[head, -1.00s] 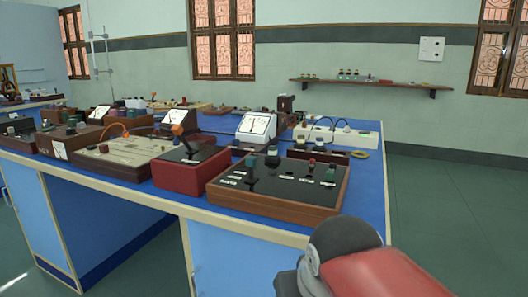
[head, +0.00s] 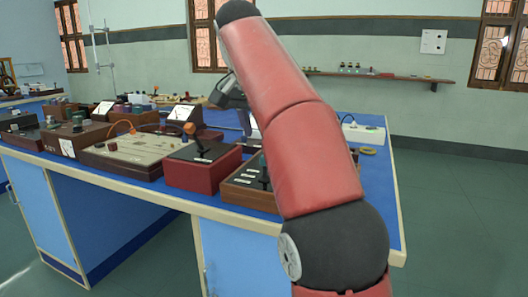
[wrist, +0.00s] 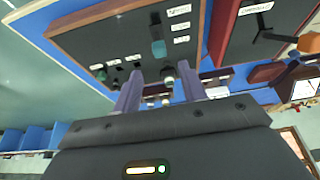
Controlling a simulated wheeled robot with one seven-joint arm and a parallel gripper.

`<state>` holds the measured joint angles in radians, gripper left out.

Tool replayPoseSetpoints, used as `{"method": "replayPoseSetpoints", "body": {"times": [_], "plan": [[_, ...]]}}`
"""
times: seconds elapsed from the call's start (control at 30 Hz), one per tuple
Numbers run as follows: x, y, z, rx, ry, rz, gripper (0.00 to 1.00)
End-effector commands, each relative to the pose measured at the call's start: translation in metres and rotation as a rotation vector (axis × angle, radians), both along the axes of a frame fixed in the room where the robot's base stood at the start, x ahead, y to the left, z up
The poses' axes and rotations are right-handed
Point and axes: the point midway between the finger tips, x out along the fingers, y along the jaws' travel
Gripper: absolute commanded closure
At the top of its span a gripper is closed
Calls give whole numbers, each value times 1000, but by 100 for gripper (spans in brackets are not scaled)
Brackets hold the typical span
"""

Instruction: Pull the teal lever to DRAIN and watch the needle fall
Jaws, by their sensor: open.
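The wooden control box with a black top (head: 236,189) sits at the bench's front edge, mostly hidden behind my arm in the head view. In the wrist view its black panel (wrist: 120,40) fills the upper left, with a teal lever (wrist: 157,47) standing on it beyond my fingertips. A second teal knob (wrist: 100,74) is farther left. My gripper (wrist: 160,92) is open, with a pale-topped dark knob (wrist: 168,76) showing between its fingers. In the head view my gripper (head: 232,95) is above the bench. The white needle meter behind the box (head: 254,127) is mostly hidden; its needle cannot be read.
A red box with an orange-knobbed lever (head: 197,172) stands close beside the control box on the left. A beige board with an orange cable (head: 125,152) lies farther left. A white socket strip (head: 364,133) is at the back right. Floor to the right is clear.

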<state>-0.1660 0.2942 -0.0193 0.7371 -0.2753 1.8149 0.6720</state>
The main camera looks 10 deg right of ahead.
Motion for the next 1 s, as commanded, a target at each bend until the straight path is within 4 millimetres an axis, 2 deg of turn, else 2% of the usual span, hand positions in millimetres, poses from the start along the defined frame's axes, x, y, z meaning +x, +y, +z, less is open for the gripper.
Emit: {"method": "replayPoseSetpoints", "body": {"times": [0.2, 0.4, 0.8, 1.0], "plan": [[10, -8, -37, 0, 2, 0, 58], [18, -14, -60, 0, 1, 1, 58], [21, -16, -66, 0, 0, 2, 58], [21, -16, -66, 0, 0, 2, 84]]}}
